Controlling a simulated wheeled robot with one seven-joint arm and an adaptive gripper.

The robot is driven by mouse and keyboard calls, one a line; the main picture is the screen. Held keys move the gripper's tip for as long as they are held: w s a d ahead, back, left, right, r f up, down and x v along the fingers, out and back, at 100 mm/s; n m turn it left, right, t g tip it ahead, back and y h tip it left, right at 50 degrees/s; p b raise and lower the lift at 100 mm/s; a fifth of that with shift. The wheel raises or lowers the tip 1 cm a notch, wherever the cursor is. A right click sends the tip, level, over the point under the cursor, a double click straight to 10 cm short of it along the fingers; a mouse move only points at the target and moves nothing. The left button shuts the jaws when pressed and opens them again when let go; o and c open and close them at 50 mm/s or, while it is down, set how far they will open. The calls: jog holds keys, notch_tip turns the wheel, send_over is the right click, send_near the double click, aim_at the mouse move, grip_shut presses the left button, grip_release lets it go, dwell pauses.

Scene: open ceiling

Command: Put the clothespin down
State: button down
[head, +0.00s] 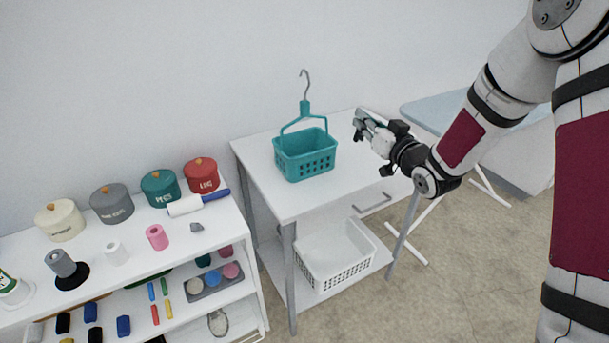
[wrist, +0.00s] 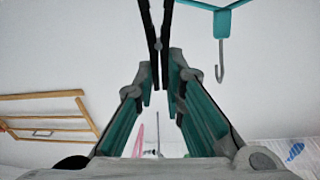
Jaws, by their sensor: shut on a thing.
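My gripper (head: 360,122) is above the right part of the white table (head: 260,178), to the right of the teal basket in the head view. In the wrist view its two teal-lined fingers (wrist: 158,88) close on a dark, narrow, V-shaped clothespin (wrist: 156,45). The clothespin's two legs spread toward the top edge of that view. In the head view the clothespin is too small to tell clearly from the fingertips.
The teal basket (head: 305,158) with an upright hook stands on the table; its hook (wrist: 220,62) also shows in the wrist view. A white basket (head: 335,258) sits on the lower shelf. An ironing board (head: 440,112) stands behind. The table's front is clear.

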aim_at(288, 126)
jog(key=w+a+y+b, duration=0.2)
jog(key=w+b, duration=0.2)
jog(key=b, duration=0.2)
jog(key=s+a+f+b, duration=0.1)
jog(key=a+f, duration=0.1)
jog(key=a, duration=0.6)
jog(key=s+a+f+b, duration=0.1)
jog(key=a+f, duration=0.1)
jog(key=a, duration=0.5)
jog(key=shift+s+a+n+g, duration=0.3)
jog(key=shift+a+g, duration=0.05)
jog(key=shift+g, duration=0.05)
jog(key=shift+f+b, duration=0.6)
jog(key=shift+b, duration=0.2)
jog(key=c, duration=1.7)
grip_release()
jog(key=shift+o, duration=0.2)
jog(key=shift+r, duration=0.1)
